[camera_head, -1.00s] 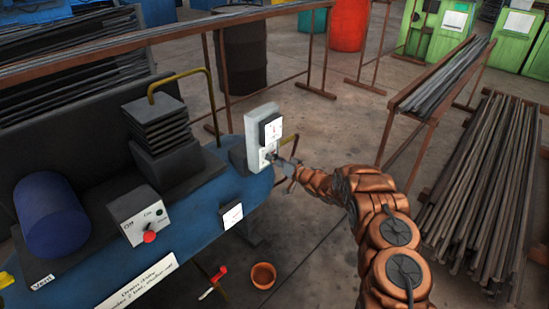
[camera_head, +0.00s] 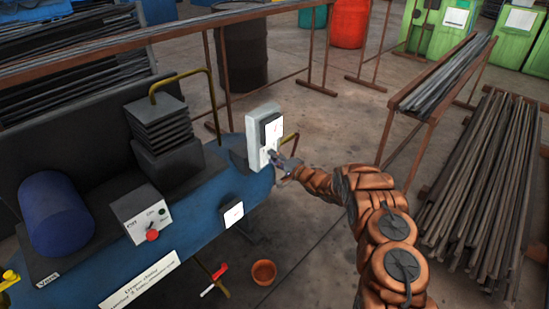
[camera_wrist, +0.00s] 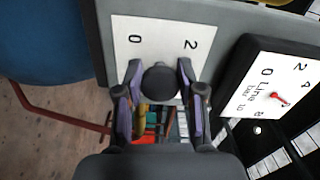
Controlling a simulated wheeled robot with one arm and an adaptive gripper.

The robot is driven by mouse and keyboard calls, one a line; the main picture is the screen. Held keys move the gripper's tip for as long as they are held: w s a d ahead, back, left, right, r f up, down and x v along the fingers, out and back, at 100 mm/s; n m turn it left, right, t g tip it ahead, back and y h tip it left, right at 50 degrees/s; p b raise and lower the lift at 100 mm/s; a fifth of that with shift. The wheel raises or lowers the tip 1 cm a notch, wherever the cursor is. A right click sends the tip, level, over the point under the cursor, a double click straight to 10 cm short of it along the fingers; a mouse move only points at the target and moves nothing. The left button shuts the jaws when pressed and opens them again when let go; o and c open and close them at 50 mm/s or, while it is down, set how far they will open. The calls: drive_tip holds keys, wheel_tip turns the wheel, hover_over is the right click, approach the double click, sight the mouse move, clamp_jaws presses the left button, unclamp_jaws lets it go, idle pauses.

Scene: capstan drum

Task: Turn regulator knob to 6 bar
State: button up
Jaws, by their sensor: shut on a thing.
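The regulator panel (camera_head: 250,136) is a light grey upright box at the right end of the blue compressor tank. In the wrist view the round dark regulator knob (camera_wrist: 160,82) sits in front of a white scale plate (camera_wrist: 143,35) marked 0 and 2; other marks are hidden. My gripper (camera_wrist: 160,90) has a finger on each side of the knob and is shut on it. In the head view my gripper (camera_head: 277,160) reaches the panel's lower front. The line gauge (camera_wrist: 275,95), a white dial with a red needle, shows beside the knob; its exact reading is unclear.
A control box (camera_head: 141,214) with a red button stands on the blue tank (camera_head: 190,210). A yellow pipe (camera_head: 181,77) rises behind it. An orange pot (camera_head: 263,272) is on the floor.

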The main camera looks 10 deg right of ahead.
drive_tip(key=shift+m, duration=0.8)
drive_tip(key=o, duration=1.1)
drive_tip(key=shift+o, duration=0.2)
drive_tip(key=shift+s, duration=0.1)
drive_tip(key=v, duration=1.2)
drive_tip(key=shift+r, duration=0.1)
